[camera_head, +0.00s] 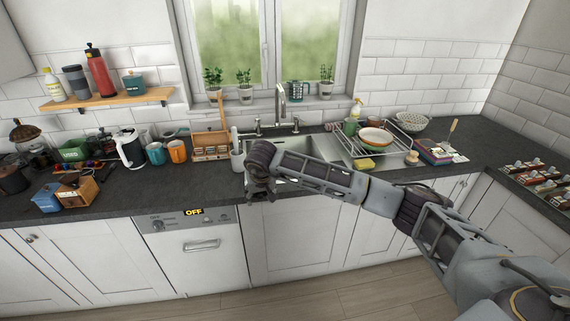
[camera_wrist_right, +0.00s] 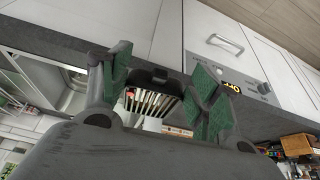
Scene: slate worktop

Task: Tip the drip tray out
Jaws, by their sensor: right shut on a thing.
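My right gripper (camera_head: 261,195) is over the front edge of the worktop, at the left end of the sink (camera_head: 297,182). In the right wrist view its green-padded fingers (camera_wrist_right: 160,80) stand on both sides of a small black piece with pale slats, which looks like the drip tray (camera_wrist_right: 155,76). The gripper is shut on it. The fingers and palm hide part of the tray, and its tilt and contents cannot be made out. In the head view the tray cannot be told apart from the dark gripper. My left gripper is not in view.
A tap (camera_head: 281,105) stands behind the sink. A dish rack (camera_head: 398,150) with plates is to its right. A wooden caddy (camera_head: 210,150), orange mug (camera_head: 177,152) and kettle (camera_head: 131,149) stand to its left. Below is a dishwasher (camera_head: 193,258) whose display reads OFF.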

